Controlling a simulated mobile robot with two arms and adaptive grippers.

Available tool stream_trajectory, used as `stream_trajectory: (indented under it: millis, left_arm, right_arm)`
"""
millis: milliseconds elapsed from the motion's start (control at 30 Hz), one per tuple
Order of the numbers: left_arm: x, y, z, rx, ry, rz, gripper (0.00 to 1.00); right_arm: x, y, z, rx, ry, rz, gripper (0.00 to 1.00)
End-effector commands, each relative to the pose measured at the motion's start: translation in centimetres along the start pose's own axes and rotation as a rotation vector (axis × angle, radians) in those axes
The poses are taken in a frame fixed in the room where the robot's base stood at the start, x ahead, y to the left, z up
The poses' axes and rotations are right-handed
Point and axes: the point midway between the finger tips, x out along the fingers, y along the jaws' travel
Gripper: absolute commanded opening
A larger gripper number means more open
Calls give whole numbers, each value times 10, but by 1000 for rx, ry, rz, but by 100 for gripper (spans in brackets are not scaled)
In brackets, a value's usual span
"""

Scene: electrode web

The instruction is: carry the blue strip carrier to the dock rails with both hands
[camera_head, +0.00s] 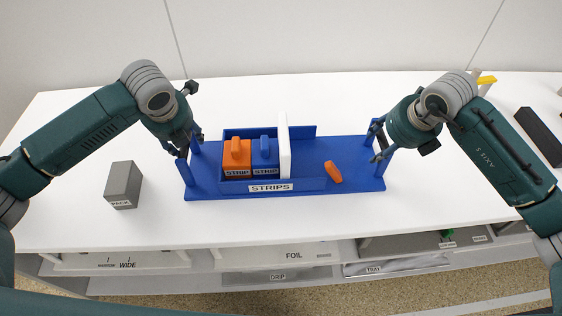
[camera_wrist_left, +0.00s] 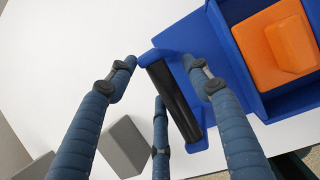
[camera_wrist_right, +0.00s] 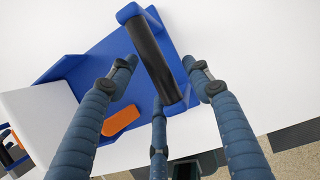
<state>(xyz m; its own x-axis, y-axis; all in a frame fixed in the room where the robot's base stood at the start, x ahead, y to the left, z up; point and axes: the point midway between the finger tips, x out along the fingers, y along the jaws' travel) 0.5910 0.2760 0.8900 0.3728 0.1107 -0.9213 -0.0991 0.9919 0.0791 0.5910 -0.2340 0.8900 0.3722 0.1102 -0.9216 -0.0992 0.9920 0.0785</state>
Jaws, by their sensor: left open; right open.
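The blue strip carrier (camera_head: 350,185) sits flat on the white table, with a handle at each end. It holds an orange block (camera_head: 236,157) and a blue block (camera_head: 265,154), both labelled STRIP, beside an upright white plate (camera_head: 284,146). My left gripper (camera_head: 182,153) is open at the left end; its fingers lie either side of the black left handle bar (camera_wrist_left: 175,98). My right gripper (camera_head: 376,152) is open at the right end, its fingers around the black right handle bar (camera_wrist_right: 154,60) without closing on it. I cannot make out the dock rails.
A small orange piece (camera_head: 333,172) lies on the carrier's right part. A grey PACK block (camera_head: 123,185) stands left of the carrier. A dark bar (camera_head: 538,135) lies at the far right. The table behind the carrier is clear.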

Motion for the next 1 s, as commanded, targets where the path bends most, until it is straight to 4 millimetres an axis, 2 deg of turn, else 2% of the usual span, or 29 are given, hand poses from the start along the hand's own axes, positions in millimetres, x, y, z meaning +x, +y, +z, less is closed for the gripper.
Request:
stream_trajectory:
  millis: [167,400,433,800,1000]
  left_arm:
    - [0,0,0,0,0,0,50]
    - [0,0,0,0,0,-1,4]
    - [0,0,0,0,1,-1,0]
    - [0,-1,-1,3,2,-1,0]
    - [-6,0,3,3,-4,-2,0]
  right_arm:
    - [0,0,0,0,0,0,50]
    - [0,0,0,0,-1,0,4]
    - [0,0,0,0,-1,0,0]
    - [-1,1,1,-6,-3,1,0]
    - [-7,2,6,-7,-12,4,0]
